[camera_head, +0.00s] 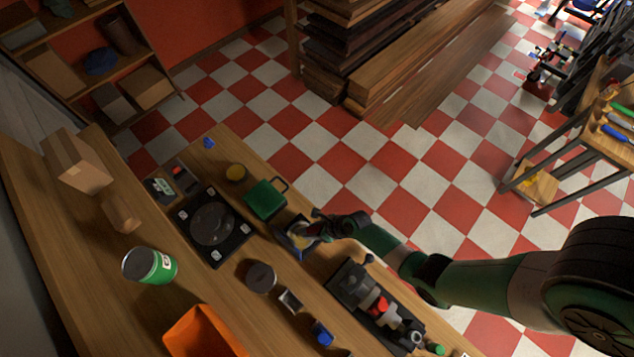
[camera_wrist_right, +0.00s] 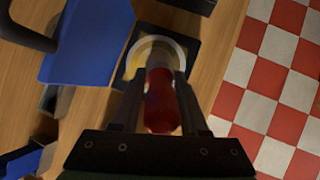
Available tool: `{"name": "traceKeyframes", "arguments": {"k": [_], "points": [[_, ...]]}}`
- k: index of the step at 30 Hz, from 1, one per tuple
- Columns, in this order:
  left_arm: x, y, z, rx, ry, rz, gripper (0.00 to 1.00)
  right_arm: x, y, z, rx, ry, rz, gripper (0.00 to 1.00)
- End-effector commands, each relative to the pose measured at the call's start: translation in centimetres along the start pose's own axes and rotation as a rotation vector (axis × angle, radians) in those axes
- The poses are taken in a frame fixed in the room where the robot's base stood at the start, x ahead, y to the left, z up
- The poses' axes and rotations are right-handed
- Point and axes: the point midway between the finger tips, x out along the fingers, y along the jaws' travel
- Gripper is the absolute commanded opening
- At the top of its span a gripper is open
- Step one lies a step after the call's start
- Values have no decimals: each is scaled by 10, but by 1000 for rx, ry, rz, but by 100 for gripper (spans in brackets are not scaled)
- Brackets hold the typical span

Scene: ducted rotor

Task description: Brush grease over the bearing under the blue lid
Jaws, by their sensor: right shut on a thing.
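My right gripper (camera_head: 318,230) is at the near side of a small dark housing on the bench. In the right wrist view its fingers (camera_wrist_right: 160,95) are shut on a red-handled tool (camera_wrist_right: 161,105), seemingly the brush, pointing down at the housing. Its tip is hidden or blurred over the bearing. The pale ring of the bearing (camera_wrist_right: 147,44) is uncovered on its black base (camera_wrist_right: 187,50). A blue panel, apparently the lid (camera_wrist_right: 82,42), stands open to the left of the ring. I cannot tell whether the tip touches the bearing. My left gripper is not in view.
A black fixture with a red part (camera_head: 376,302), a round tin (camera_head: 260,277), a green can (camera_head: 150,265) and an orange bin (camera_head: 200,335) are also on the bench.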

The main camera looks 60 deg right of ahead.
Motion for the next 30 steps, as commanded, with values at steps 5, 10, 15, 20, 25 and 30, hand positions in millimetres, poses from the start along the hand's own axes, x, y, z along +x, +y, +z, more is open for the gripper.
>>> {"name": "traceKeyframes", "arguments": {"k": [5,10,15,20,25,30], "points": [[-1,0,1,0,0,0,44,2,-1,2,0,0,0,0],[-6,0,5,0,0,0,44,11,-6,14,-1,-2,0,0],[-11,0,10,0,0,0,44,20,-10,27,0,-2,0,0],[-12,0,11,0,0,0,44,22,-12,34,0,0,0,0],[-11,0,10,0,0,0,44,22,-12,34,0,0,0,0],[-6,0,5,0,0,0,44,17,-10,28,0,2,1,0]]}}
